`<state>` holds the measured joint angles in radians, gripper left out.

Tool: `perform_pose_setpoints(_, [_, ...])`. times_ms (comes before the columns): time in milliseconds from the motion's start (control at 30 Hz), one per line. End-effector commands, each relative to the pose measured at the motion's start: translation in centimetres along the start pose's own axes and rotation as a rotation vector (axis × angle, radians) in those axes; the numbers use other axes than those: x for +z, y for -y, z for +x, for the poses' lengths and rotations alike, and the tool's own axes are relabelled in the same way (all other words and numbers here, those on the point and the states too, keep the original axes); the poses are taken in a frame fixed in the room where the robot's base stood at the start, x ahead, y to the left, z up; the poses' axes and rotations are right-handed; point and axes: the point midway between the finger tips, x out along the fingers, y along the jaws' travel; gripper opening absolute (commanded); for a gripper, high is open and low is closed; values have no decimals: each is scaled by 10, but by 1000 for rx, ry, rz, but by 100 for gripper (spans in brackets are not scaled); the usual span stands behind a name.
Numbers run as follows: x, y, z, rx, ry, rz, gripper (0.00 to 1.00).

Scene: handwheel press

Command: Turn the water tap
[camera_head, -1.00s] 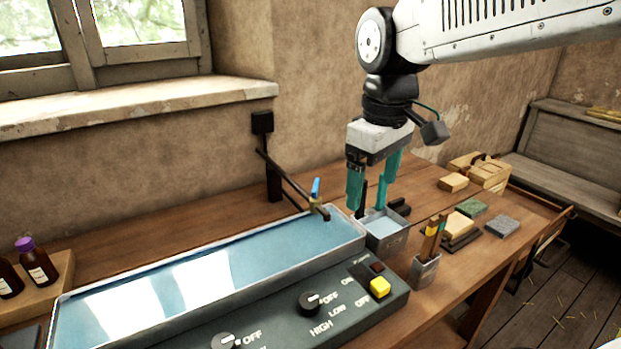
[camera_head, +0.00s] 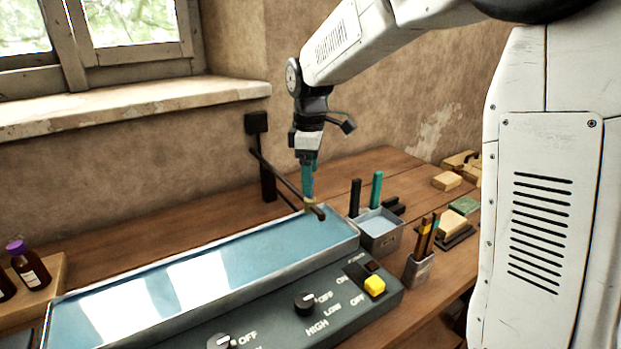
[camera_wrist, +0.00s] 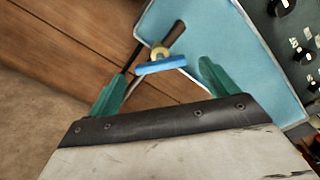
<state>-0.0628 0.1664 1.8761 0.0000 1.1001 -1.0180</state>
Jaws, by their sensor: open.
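The water tap is a dark pipe (camera_head: 285,178) that slopes from the wall bracket over the corner of the long water tray (camera_head: 200,249). Near its spout are a brass valve (camera_wrist: 160,52) and a blue lever handle (camera_wrist: 162,66). My gripper (camera_head: 308,188) is over the tap and points down. In the wrist view its teal fingers are open, one on each side of the blue handle with gaps visible. The handle looks roughly crosswise to the pipe there. In the head view the fingers mostly hide the handle. I cannot tell any contact.
A control panel (camera_head: 330,312) with knobs and a yellow button fronts the tray. A small metal water bin (camera_head: 381,243), a dark and a teal upright handle, and a tool cup (camera_head: 418,271) stand to the right. Bottles (camera_head: 30,268) stand at the left. The wall is close behind the tap.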

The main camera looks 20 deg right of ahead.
Motion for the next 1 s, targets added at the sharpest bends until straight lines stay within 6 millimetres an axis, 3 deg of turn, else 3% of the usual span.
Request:
perform_pose_setpoints(200, [0, 0, 19, 0, 0, 1, 85])
perform_pose_setpoints(467, [0, 0, 20, 1, 0, 1, 85])
perform_pose_setpoints(633, [0, 0, 20, 1, -1, 1, 41])
perform_pose_setpoints(1000, [0, 0, 19, 2, -1, 40, 41])
